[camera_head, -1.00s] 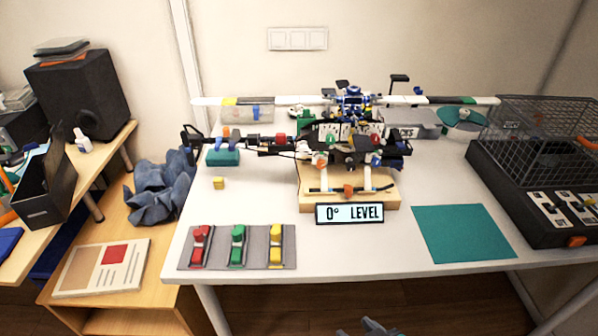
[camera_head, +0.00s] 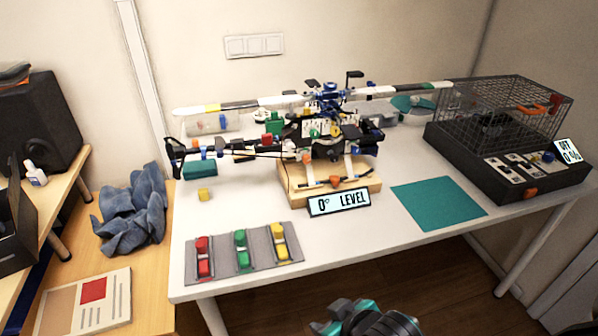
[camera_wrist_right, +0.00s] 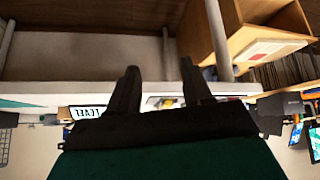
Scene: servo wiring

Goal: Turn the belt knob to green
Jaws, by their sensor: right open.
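A model helicopter (camera_head: 325,130) stands on a wooden base (camera_head: 345,192) in the middle of the white table, its tail boom pointing left. A small round yellow part (camera_head: 335,130) shows on its side; I cannot tell whether this is the belt knob, nor read any colour setting. My right gripper (camera_head: 336,316) is low at the bottom edge of the head view, in front of the table and well apart from the helicopter. In the right wrist view its two dark fingers (camera_wrist_right: 160,72) are spread with nothing between them. My left gripper is not in view.
A "0° LEVEL" display (camera_head: 339,202) fronts the base. A grey panel with red, green and yellow switches (camera_head: 262,270) lies front left. A teal mat (camera_head: 438,203) lies right. A wire cage on a black control box (camera_head: 510,180) stands far right. Blue cloth (camera_head: 130,210) lies left.

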